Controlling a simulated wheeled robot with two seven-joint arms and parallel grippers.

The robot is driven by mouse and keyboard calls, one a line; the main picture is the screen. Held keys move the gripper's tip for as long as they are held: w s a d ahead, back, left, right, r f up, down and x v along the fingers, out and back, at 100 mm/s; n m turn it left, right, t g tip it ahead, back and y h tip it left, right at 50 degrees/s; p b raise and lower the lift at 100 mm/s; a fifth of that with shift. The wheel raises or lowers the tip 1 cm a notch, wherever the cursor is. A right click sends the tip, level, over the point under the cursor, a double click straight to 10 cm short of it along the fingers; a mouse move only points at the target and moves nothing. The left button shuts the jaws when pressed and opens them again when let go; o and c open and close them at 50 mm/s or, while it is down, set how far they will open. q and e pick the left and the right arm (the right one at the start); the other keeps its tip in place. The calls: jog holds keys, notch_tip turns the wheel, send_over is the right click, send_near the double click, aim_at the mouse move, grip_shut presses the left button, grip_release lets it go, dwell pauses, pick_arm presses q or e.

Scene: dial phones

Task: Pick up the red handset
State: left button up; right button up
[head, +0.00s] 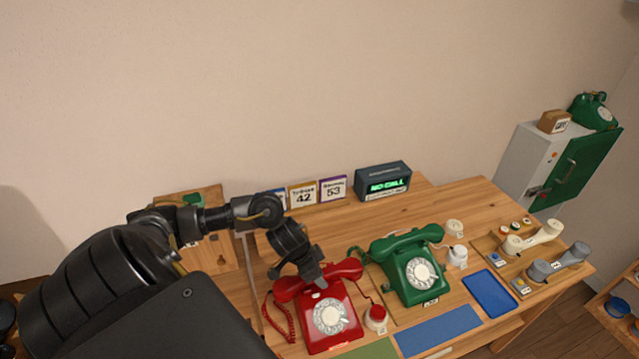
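The red handset (346,269) lies across the top of the red dial phone (340,330) on the wooden table. Its coiled red cord hangs at the left of the phone. My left arm comes in from the left, and my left gripper (317,280) points down at the middle of the red handset. The gripper covers part of the handset. I cannot tell whether its fingers are around the handset or just above it, or whether they are open or shut. My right gripper is not in view.
A green phone (413,266) with its handset on stands just right of the red one. A small red-and-white pot (375,318) sits between them. A display box (383,181) stands behind.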

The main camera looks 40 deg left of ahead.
pick_arm(q)
jog(key=shift+x, duration=0.8)
jog(key=shift+c, duration=0.3)
